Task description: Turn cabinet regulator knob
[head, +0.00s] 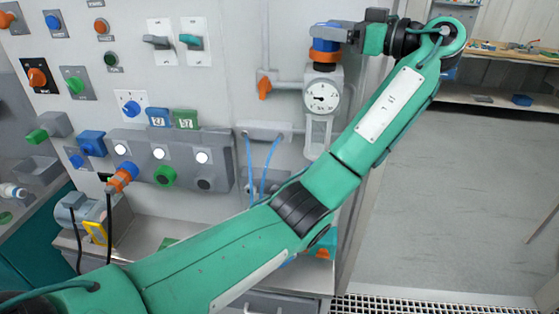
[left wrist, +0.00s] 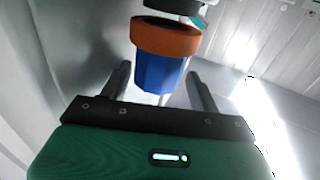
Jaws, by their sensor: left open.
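The cabinet regulator has a blue knob (head: 325,45) on top, with an orange collar (head: 324,57) under it. It stands above a round white pressure gauge (head: 321,96) on the cabinet wall. My left gripper (head: 334,32) is at the top of the knob, coming in from the right. In the left wrist view, the faceted blue knob (left wrist: 158,74) and orange collar (left wrist: 166,37) show. The two dark fingers are spread apart on either side of the blue knob, with visible gaps. The fingers partly hide the knob in the head view. My right gripper is not in view.
The wall left of the gauge carries several knobs, switches and a grey panel (head: 218,183) with white lamps. An orange valve handle (head: 264,88) sits left of the gauge. A shelf (head: 520,100) stands at the back right. The floor (head: 455,200) on the right is clear.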

